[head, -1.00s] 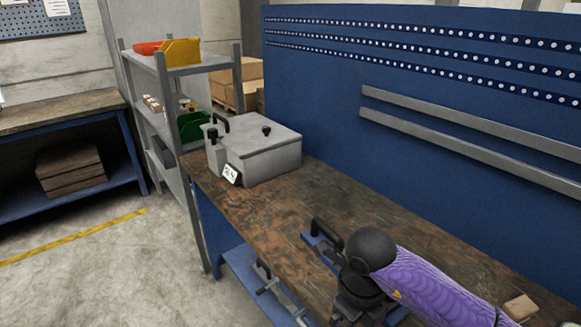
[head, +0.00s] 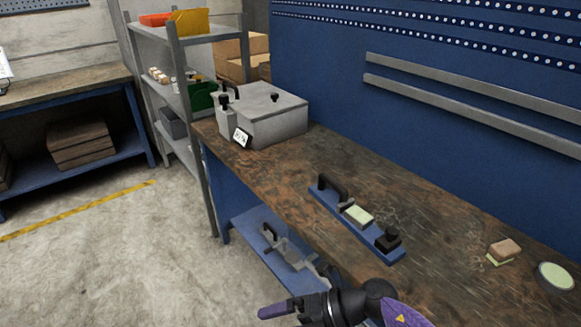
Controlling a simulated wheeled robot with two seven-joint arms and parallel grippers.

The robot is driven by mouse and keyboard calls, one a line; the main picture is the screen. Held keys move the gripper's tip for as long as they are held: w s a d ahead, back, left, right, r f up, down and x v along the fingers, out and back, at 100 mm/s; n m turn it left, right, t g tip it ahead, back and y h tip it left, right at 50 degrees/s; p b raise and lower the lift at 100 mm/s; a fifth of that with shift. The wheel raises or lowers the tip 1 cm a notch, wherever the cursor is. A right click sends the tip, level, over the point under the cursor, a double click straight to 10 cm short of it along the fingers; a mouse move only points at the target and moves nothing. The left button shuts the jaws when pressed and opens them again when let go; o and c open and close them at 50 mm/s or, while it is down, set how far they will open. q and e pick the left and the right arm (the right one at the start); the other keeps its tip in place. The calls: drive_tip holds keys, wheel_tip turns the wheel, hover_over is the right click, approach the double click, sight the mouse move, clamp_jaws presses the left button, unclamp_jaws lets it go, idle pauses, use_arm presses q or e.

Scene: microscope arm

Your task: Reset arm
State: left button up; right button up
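My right arm comes in from the bottom right, with a purple sleeve and black joints. My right gripper (head: 277,311) is at the bottom edge, in front of the bench and over the floor side. One purple fingertip shows, pointing left. It is apart from everything on the bench, and whether it is open or shut is unclear. My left gripper is not in view. On the wooden bench lies a long blue plate (head: 374,239) with a black handle, a pale green pad (head: 358,214) and a black knob.
A grey lidded box (head: 268,118) stands at the bench's far end. A small tan block (head: 504,248) and a round pale green disc (head: 556,275) lie at the right. A grey device (head: 287,250) sits on the blue lower shelf. Grey shelving (head: 180,92) stands behind.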

drive_tip(key=s+d+f+m+t+h, duration=0.2)
drive_tip(key=d+f+m+t+h, duration=0.3)
drive_tip(key=f+m, duration=0.6)
drive_tip(key=s+d+f+m+t+h, duration=0.25)
drive_tip(key=d+f+m+t, duration=0.4)
drive_tip(key=m, duration=0.65)
drive_tip(key=s+d+f+m+g+h, duration=0.2)
drive_tip(key=s+f+m+g, duration=0.1)
drive_tip(key=s, duration=0.6)
drive_tip(key=s+d+f+m+g+h, duration=0.2)
drive_tip(key=s+f, duration=0.4)
drive_tip(key=s, duration=0.3)
drive_tip(key=s+d+f+m+g+h+b, duration=0.1)
drive_tip(key=s+d+f+m+g, duration=0.3)
drive_tip(key=s, duration=0.5)
drive_tip(key=shift+s+f+g+h, duration=0.2)
drive_tip(key=shift+f+g+h, duration=0.35)
drive_tip(key=shift+f+g, duration=0.15)
